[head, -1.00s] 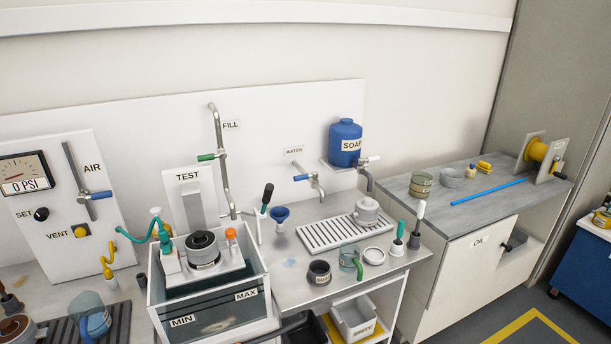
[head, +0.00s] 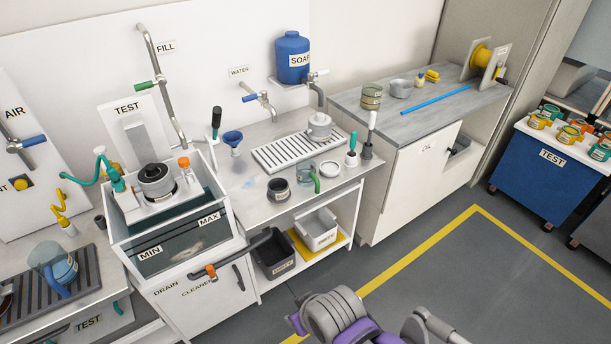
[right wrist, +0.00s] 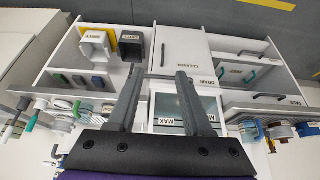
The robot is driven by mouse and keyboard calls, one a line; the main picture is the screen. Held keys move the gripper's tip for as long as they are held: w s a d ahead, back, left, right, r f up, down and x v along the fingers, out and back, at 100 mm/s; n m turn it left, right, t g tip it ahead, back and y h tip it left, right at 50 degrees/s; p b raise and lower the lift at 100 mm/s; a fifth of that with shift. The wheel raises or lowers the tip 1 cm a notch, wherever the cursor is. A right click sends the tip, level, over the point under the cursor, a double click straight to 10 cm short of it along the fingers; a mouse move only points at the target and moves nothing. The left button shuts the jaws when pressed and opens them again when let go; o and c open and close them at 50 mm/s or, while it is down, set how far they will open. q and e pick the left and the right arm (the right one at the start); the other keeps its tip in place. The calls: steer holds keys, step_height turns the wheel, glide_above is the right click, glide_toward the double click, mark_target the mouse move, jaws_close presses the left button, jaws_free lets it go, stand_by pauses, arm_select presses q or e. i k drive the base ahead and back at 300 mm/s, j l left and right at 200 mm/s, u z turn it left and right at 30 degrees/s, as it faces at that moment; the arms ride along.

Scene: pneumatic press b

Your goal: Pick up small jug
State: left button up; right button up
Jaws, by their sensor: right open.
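The small jug (head: 306,174) is a clear glass vessel with a green handle. In the head view it stands upright on the steel counter, between a dark round pot (head: 278,190) and a white ring-shaped dish (head: 330,169). A bigger clear jug with a blue handle (head: 63,268) sits at the far left on a dark grate. In the right wrist view my right gripper (right wrist: 162,76) is open with nothing between its fingers. It is away from the jug, with cabinet fronts beyond it. I cannot pick out the small jug there for certain. My left gripper is not in view.
A slotted drain tray (head: 285,155) holds a grey pot (head: 319,126) behind the jug. Brushes (head: 352,150) stand right of the jug and a water tank (head: 190,215) stands left. A handle with orange (head: 211,271) juts out in front.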

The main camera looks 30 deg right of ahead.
mark_target(306, 168)
steer(key=i+l+u, duration=0.1)
steer(key=l+u, duration=0.35)
steer(key=l, duration=1.15)
